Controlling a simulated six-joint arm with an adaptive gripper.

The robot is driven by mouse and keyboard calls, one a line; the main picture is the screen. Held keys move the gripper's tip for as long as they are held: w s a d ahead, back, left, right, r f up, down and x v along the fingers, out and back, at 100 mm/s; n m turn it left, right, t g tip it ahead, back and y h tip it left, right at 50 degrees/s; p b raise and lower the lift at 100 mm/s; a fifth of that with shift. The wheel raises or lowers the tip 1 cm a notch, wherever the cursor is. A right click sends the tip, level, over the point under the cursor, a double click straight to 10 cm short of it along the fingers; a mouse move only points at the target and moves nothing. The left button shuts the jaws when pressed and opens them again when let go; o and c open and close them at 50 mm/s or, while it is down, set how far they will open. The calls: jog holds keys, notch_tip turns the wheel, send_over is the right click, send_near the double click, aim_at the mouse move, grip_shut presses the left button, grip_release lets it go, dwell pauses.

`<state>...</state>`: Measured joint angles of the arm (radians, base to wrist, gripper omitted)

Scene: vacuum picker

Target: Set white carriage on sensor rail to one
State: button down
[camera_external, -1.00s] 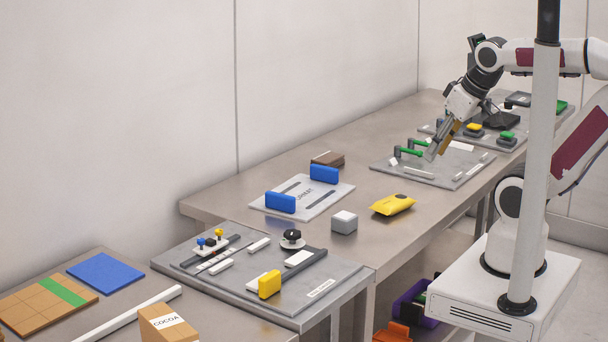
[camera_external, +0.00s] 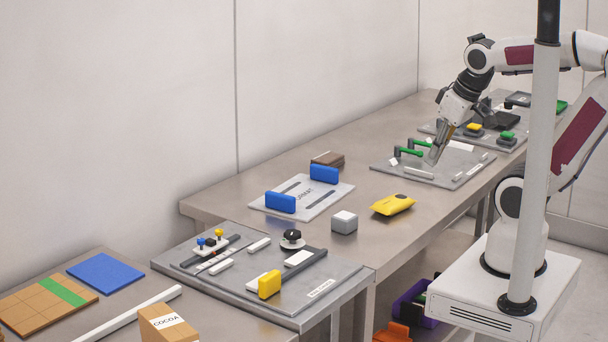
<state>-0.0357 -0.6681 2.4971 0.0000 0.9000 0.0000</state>
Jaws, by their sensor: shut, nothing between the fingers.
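My gripper (camera_external: 433,160) is shut and empty, pointing down over the right part of a grey panel (camera_external: 450,180) on the far bench. Its tips look close to the panel surface; I cannot tell whether they touch it. The panel carries two green handles (camera_external: 411,152), a small white block (camera_external: 393,162) at its left and a pale bar (camera_external: 418,173) along its front. I cannot tell for sure which white part is the carriage, or read any rail marks. The gripper hides part of the panel's middle.
A nearer grey panel (camera_external: 335,291) holds a yellow block (camera_external: 269,285), a black knob (camera_external: 292,236) and dark rails. Between the panels lie a yellow pouch (camera_external: 393,205), a grey cube (camera_external: 344,222) and blue blocks (camera_external: 324,173). A dark device (camera_external: 498,120) stands behind the gripper.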

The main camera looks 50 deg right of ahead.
jog(key=w+a+f+g, duration=0.1)
jog(key=m+t+y, duration=0.2)
jog(key=y, duration=0.2)
send_near(215, 247)
notch_tip(215, 247, up, 4)
jog(key=shift+s+d+r, duration=0.15)
dwell(0.5)
jog(key=shift+f, duration=0.2)
jog(key=shift+x, duration=4.85)
jog(key=shift+a+r, duration=0.15)
jog(key=shift+a, duration=0.1)
